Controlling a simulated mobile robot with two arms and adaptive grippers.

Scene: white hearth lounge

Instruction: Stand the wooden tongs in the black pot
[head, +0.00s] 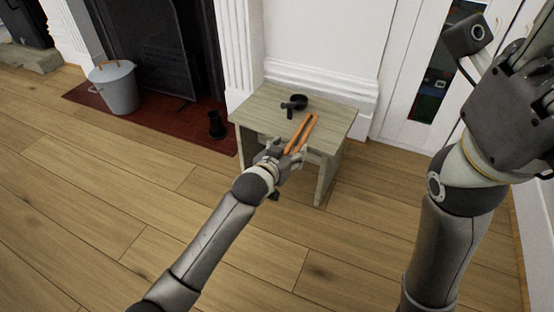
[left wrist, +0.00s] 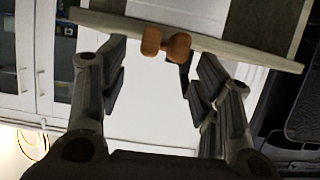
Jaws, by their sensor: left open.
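The wooden tongs (head: 302,133) lie on a small table, closed end toward the back and one end near the front edge. In the left wrist view the two round wooden ends (left wrist: 165,44) show at the table edge, between and beyond my fingers. My left gripper (head: 283,153) is open at the table's front edge, close to the tongs. A black pot with a handle (head: 298,101) sits on the table behind the tongs. A dark cup-like vessel (head: 216,125) stands on the hearth. My right gripper (head: 510,95) is raised at the right; its jaws are unclear.
The small pale table (head: 338,122) stands against the white wall. A grey bucket (head: 117,88) with a wooden handle stands on the red hearth (head: 185,122) at left. A glass-fronted white cabinet (head: 410,80) is at right. The wooden floor in front is clear.

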